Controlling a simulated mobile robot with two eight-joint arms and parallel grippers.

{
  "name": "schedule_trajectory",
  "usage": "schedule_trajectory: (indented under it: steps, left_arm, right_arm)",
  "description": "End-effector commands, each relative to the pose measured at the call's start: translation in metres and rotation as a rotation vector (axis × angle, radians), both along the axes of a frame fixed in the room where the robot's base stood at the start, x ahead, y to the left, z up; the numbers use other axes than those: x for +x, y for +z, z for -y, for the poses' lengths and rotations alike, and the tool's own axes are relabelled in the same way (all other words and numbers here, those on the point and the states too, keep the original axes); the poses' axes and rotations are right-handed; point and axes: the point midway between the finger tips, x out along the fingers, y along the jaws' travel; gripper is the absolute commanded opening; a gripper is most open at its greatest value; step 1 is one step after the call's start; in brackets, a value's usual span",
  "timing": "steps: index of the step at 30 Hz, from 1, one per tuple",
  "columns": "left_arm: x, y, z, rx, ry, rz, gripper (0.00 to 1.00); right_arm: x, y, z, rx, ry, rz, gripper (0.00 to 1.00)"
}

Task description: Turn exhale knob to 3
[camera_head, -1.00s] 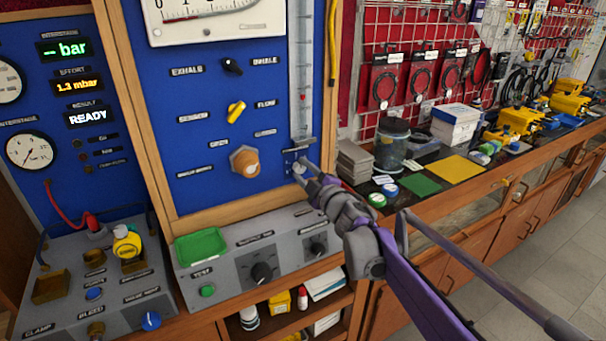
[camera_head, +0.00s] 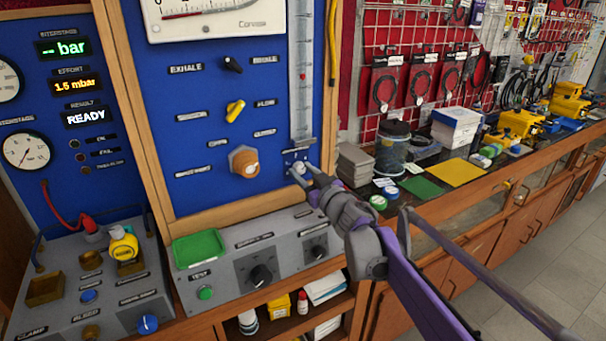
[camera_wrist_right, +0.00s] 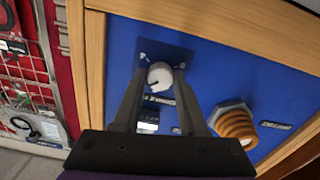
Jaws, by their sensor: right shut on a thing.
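My right gripper (camera_head: 300,172) is shut on a small pale round knob at the foot of the clear flow tube (camera_head: 302,60). In the right wrist view the pale knob (camera_wrist_right: 159,76), with a dark mark on its face, sits between the two fingers (camera_wrist_right: 160,90). A red float (camera_head: 303,77) is in the tube. A black selector knob (camera_head: 232,65) sits between the EXHALE label (camera_head: 186,68) and another label on the blue panel. I cannot read any label by the held knob clearly. My left gripper is not in view.
A yellow knob (camera_head: 235,111) and an orange-brown knob (camera_head: 244,162) are on the blue panel (camera_head: 200,135), left of my gripper. A grey console (camera_head: 225,275) with a green tray (camera_head: 198,248) stands below. Jars and mats lie on the bench to the right.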

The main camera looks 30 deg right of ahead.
Motion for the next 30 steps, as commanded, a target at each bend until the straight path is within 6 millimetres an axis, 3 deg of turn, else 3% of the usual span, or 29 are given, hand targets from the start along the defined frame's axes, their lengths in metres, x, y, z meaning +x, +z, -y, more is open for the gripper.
schedule_trajectory:
  steps: [12, 29, 30]
  left_arm:
    - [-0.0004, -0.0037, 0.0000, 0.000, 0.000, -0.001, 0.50]
    - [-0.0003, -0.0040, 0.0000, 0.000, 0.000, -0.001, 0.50]
    - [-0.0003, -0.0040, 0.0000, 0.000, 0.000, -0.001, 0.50]
  right_arm:
    - [-0.0001, -0.0003, -0.0001, 0.193, 0.000, -0.007, 0.00]
    - [-0.0001, -0.0001, -0.0002, 0.222, 0.000, -0.008, 0.00]
    - [-0.0001, -0.0002, -0.0002, 0.222, 0.000, -0.008, 0.47]
